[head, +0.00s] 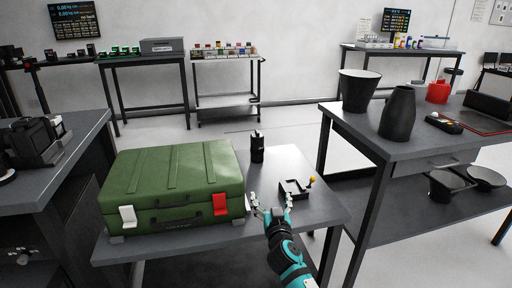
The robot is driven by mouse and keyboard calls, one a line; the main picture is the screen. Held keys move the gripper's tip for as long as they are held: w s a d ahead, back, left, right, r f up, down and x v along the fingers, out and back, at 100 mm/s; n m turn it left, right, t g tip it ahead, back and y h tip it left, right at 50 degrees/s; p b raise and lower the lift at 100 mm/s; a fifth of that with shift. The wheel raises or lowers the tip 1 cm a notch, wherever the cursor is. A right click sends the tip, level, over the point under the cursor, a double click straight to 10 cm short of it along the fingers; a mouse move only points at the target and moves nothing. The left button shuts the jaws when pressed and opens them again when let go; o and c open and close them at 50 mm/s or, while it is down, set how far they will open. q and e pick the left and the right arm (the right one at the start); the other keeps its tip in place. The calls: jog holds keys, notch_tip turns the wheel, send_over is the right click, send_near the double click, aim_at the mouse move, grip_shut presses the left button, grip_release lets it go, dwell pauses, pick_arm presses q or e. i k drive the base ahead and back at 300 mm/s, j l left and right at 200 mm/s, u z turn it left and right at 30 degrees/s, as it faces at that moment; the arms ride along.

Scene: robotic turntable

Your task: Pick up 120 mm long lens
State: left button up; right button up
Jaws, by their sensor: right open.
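A black upright cylinder (257,147), which looks like the long lens, stands on the grey table (325,208) at its back edge, to the right of the green case. My right gripper (270,203) is open and empty. It is over the front part of the table, nearer to me than the lens and apart from it. The lens is in plain view, but its markings are too small to read. My left gripper is not in view.
A closed green case (175,182) with one white and one red latch fills the table's left side. A small black tray (294,188) with a yellow-tipped part lies just right of my gripper. Dark benches stand left and right, the right one bearing black vessels (398,112).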

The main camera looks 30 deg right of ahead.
aim_at(257, 146)
jog(key=i+l, duration=0.2)
jog(key=i, duration=0.2)
jog(key=i+l, duration=0.25)
jog(key=i+l+u, duration=0.1)
jog(key=i+l, duration=0.5)
jog(key=i, duration=0.05)
